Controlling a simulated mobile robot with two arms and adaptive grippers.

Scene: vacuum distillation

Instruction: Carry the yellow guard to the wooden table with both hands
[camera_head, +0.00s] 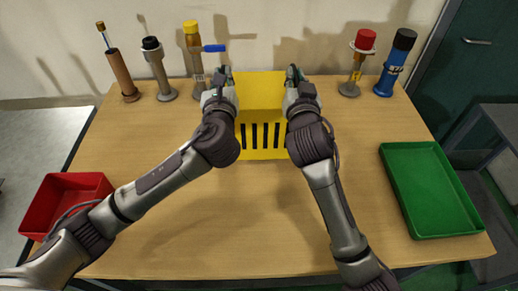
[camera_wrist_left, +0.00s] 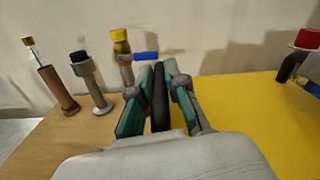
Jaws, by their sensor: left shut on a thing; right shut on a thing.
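The yellow guard (camera_head: 260,90) is a box with dark vertical slots in its front face. It is over the wooden table (camera_head: 250,210), between my two arms; I cannot tell whether it rests on the top. In the left wrist view, the left gripper's fingers (camera_wrist_left: 160,95) close around a dark upright part beside the yellow top face (camera_wrist_left: 255,110). The guard's lower sides are partly hidden by my arms.
A red tray (camera_head: 95,182) is at left, a green tray (camera_head: 430,190) at right.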

